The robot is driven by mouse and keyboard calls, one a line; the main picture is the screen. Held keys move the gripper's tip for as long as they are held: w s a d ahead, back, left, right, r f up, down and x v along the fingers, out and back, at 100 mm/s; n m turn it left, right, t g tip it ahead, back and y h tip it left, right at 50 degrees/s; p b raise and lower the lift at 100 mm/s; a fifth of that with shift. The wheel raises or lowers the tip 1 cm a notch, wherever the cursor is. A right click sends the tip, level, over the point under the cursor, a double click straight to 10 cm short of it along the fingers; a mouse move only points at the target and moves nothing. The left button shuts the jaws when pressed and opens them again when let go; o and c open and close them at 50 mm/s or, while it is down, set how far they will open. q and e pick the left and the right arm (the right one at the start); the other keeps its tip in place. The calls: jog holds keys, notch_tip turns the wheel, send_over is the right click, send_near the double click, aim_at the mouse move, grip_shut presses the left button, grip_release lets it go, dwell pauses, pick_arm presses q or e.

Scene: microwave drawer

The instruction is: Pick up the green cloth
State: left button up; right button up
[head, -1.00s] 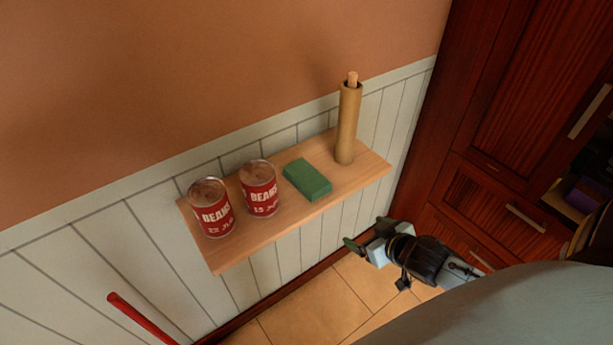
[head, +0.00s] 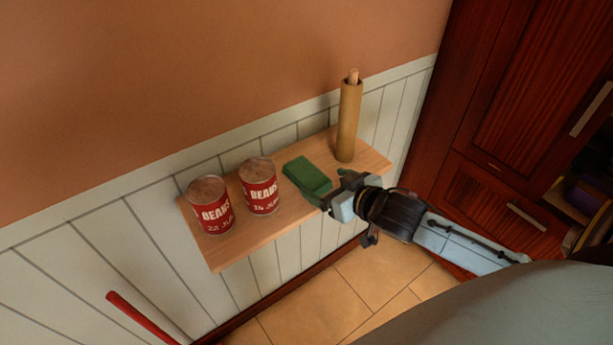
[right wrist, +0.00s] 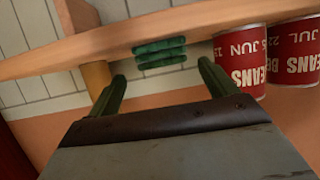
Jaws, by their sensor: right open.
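The green cloth (head: 304,172) is a folded block lying on the wooden wall shelf (head: 240,242), between a bean can and a paper roll. My right gripper (head: 328,184) is at the shelf's front edge, open and right beside the cloth's near end. In the right wrist view the cloth (right wrist: 160,52) shows as stacked green layers, lying ahead of and between the two open fingers (right wrist: 162,75). Nothing is held. The gripper partly covers the cloth's near right corner in the head view. My left gripper is not in view.
Two red bean cans (head: 210,206) (head: 259,187) stand left of the cloth. An upright paper roll (head: 348,122) stands to its right, close to the gripper. The wall is behind the shelf. A red wooden cabinet (head: 510,120) is at the right. A red stick (head: 142,318) is at the lower left.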

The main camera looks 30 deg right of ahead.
aim_at(317, 181)
jog(key=shift+a+x, duration=0.1)
jog(key=shift+x, duration=1.35)
jog(key=shift+a+x, duration=0.15)
jog(key=shift+x, duration=1.3)
jog(key=shift+c, duration=0.4)
jog(key=c, duration=0.9)
